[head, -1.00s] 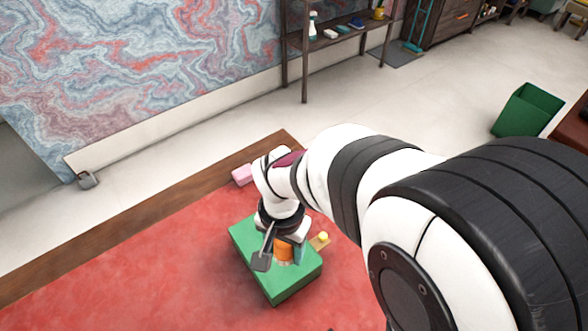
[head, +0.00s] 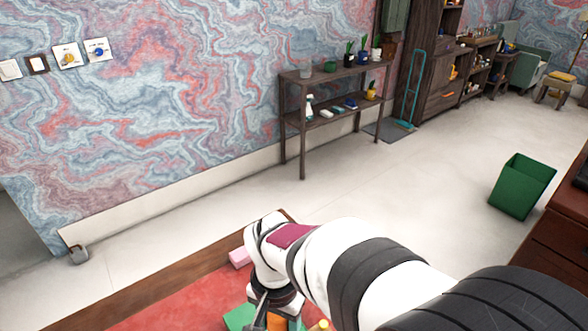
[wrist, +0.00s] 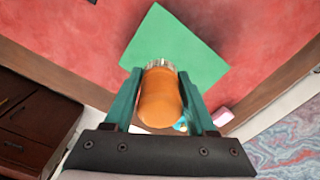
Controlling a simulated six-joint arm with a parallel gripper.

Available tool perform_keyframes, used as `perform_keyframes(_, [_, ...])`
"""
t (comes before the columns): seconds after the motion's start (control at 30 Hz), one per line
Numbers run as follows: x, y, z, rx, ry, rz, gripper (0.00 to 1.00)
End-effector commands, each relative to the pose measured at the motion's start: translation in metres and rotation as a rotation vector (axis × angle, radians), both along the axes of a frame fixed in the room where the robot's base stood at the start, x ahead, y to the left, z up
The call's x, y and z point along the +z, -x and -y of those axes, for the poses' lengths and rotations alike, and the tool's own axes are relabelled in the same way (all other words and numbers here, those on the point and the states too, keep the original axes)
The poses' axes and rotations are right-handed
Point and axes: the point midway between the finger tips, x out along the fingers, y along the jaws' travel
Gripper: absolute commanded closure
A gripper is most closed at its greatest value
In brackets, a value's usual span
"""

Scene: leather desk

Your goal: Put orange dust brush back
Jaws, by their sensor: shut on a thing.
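The orange dust brush (wrist: 160,98) is between the two teal fingers of my gripper (wrist: 160,88) in the wrist view, and the gripper is shut on it. Its rounded orange body faces the camera, and a pale, bristle-like end shows at its far side. In the head view a bit of the orange brush (head: 276,322) shows at the bottom edge under my gripper (head: 274,308).
The red desk top (head: 180,309) has a brown border. A pink block (head: 240,257) lies near the far edge, and a small yellow-topped thing (head: 321,325) is right of the gripper. A shelf (head: 335,110) and a green bin (head: 522,186) stand beyond on the floor.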

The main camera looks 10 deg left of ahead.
Motion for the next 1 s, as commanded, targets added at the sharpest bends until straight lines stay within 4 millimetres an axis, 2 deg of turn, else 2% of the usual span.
perform_keyframes(0.17, [-0.013, -0.063, -0.026, 0.009, 0.001, -0.001, 0.96])
perform_keyframes(0.3, [-0.031, -0.111, -0.044, 0.017, 0.001, -0.002, 0.96])
perform_keyframes(0.4, [-0.041, -0.131, -0.051, 0.022, 0.001, -0.001, 0.96])
perform_keyframes(0.47, [-0.047, -0.135, -0.058, 0.025, 0.001, -0.002, 0.96])
perform_keyframes(0.53, [-0.058, -0.134, -0.075, 0.029, 0.001, -0.002, 0.96])
perform_keyframes(0.7, [-0.091, -0.124, -0.128, 0.029, 0.001, -0.002, 0.96])
perform_keyframes(0.8, [-0.105, -0.121, -0.152, 0.027, 0.001, 0.000, 0.96])
perform_keyframes(0.9, [-0.112, -0.119, -0.164, 0.026, 0.000, 0.000, 0.96])
perform_keyframes(1.0, [-0.122, -0.118, -0.167, 0.024, 0.001, -0.001, 0.96])
